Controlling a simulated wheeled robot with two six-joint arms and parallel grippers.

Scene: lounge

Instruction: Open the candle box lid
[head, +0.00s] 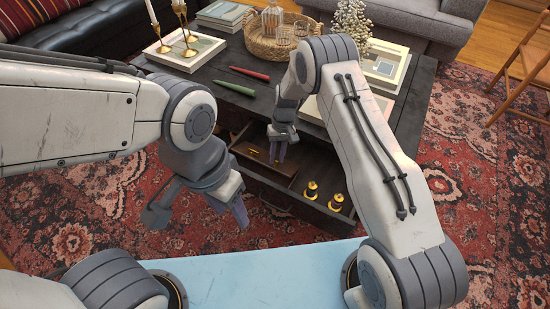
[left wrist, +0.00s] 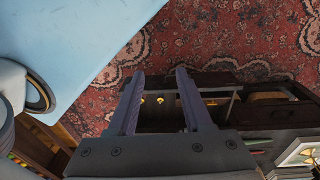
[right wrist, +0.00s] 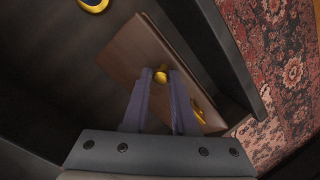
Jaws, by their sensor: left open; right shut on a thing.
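The candle box (head: 283,168) is a brown wooden box lying in the open drawer (head: 291,206) of the dark table. Its brown lid (right wrist: 133,52) fills the middle of the right wrist view, with a small gold knob (right wrist: 160,76). My right gripper (head: 277,154) reaches down to the box and is shut on the knob; its fingers (right wrist: 161,80) are on either side of it. A second gold fitting (right wrist: 198,112) shows near the box's edge. My left gripper (head: 240,212) is open and empty, in front of the drawer; its spread fingers show in the left wrist view (left wrist: 159,78).
A patterned rug (head: 100,200) covers the floor.

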